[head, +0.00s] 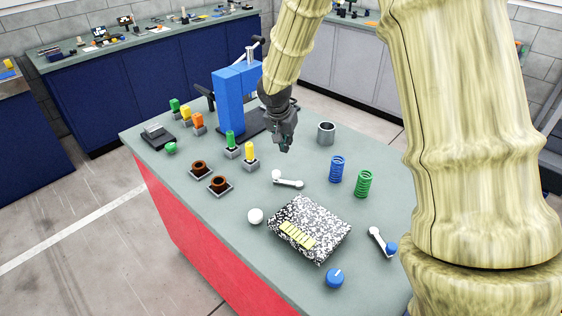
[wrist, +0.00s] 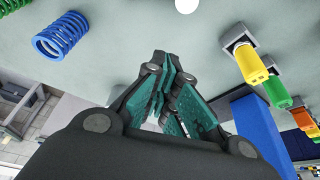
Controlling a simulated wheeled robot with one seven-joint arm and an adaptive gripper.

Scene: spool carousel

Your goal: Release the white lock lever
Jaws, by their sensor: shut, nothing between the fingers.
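The white lock lever (head: 287,182) lies on the grey-green tabletop in the head view, a pale arm with a white ball at its left end. A separate round white knob (head: 255,216) sits nearer the front. My gripper (head: 285,147) is above the table, behind the lever and apart from it, pointing down. In the wrist view its fingers (wrist: 168,62) are together with nothing between them. A white round thing (wrist: 187,5) is cut by the top edge of that view; I cannot tell for certain whether it is the lever's ball.
A blue spring (head: 337,169) and a green spring (head: 363,184) stand right of the lever. A yellow peg (head: 250,155) and a green peg (head: 231,143) stand left of my gripper, near a blue block (head: 229,100). A blue-balled lever (head: 378,240) and speckled board (head: 322,222) are nearer the front.

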